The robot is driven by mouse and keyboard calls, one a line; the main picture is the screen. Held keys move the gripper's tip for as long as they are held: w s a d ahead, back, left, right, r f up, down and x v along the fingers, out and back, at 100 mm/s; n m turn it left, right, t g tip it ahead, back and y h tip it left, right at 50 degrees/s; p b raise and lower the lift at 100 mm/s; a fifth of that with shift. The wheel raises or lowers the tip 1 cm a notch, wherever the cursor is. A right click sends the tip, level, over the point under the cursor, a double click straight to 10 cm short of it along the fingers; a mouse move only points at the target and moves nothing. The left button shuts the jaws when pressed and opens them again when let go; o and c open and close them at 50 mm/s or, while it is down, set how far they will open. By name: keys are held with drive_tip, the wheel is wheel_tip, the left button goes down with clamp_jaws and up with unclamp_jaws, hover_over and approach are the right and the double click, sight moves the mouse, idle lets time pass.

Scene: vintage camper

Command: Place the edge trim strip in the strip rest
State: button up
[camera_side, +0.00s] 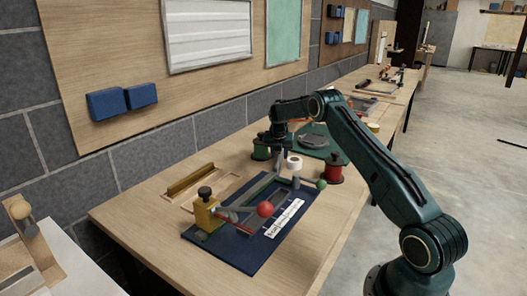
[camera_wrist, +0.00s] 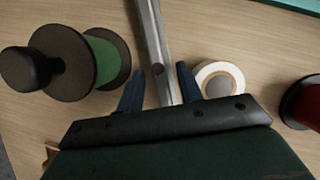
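In the side view my gripper (camera_side: 279,155) points down between the green spool and the tape roll; the strip is hard to make out there. A shallow wooden frame (camera_side: 235,181) with a brass-coloured bar (camera_side: 190,179) lies left; I cannot tell whether it is the strip rest.
A green spool (camera_wrist: 105,58) stands left of my fingers, a white tape roll (camera_wrist: 219,67) close right, and a red spool (camera_wrist: 304,103) farther right. A blue mat (camera_side: 248,262) in front carries a yellow clamp (camera_side: 205,216) and levers with red and green knobs. The front-left bench is clear.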

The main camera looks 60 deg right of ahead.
drive_tip(key=shift+r, duration=0.15)
drive_tip(key=v, duration=1.2)
idle(0.3)
idle(0.4)
drive_tip(key=s+a+r+m+t+y, duration=0.1)
drive_tip(key=s+a+r+m, duration=0.5)
drive_tip(key=a+r, duration=0.45)
drive_tip(key=s+a+r+m+t+y, duration=0.1)
drive_tip(key=s+a+r+m, duration=0.5)
drive_tip(key=a, duration=0.7)
drive_tip(key=s+a+f+m+t+y, duration=0.1)
drive_tip(key=s+a+m, duration=0.4)
drive_tip(key=s, duration=0.6)
drive_tip(key=s+a+f+m+y, duration=0.1)
drive_tip(key=s+a+f+m, duration=0.1)
drive_tip(key=s+a+m, duration=0.3)
drive_tip(key=s+a, duration=0.4)
drive_tip(key=s, duration=0.3)
drive_tip(key=shift+a+m+t, duration=0.3)
drive_tip(key=shift+t, duration=0.1)
drive_tip(key=shift+o, duration=0.4)
